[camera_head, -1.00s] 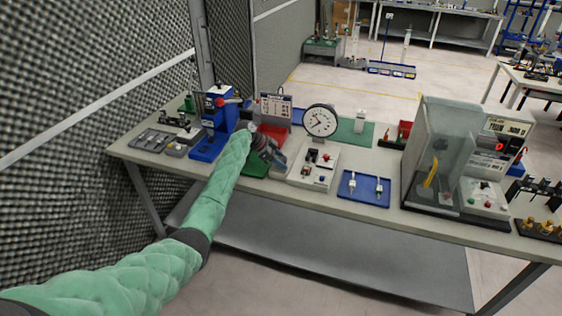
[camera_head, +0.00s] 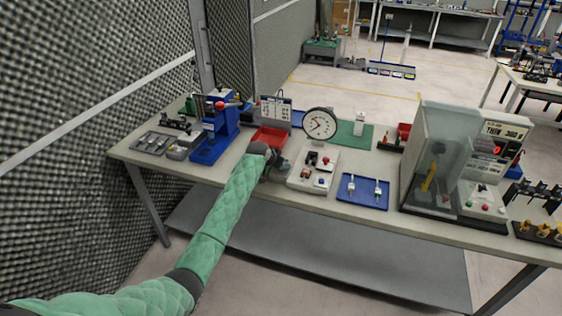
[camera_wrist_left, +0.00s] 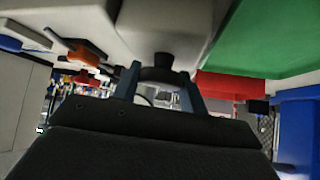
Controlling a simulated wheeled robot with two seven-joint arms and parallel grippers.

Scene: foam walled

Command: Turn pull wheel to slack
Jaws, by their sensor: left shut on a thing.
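The pull tester is a pale box (camera_head: 315,168) with a round white dial gauge (camera_head: 320,123) behind it, near the middle of the bench. My left gripper (camera_head: 281,164) is at the left side of this box. In the left wrist view, a dark wheel (camera_wrist_left: 163,62) on a short hub sticks out from the pale housing (camera_wrist_left: 165,25). My left fingers (camera_wrist_left: 157,90) reach up on both sides of its rim and are shut on it. In the head view the wheel is hidden by the gripper. My right gripper is out of view.
A red tray (camera_head: 268,138) lies behind my gripper, and a blue press (camera_head: 217,135) stands to the left. A blue tray (camera_head: 362,189) with two small parts is to the right. A clear-guarded machine (camera_head: 440,160) stands further right. A foam wall (camera_head: 80,90) is at the left.

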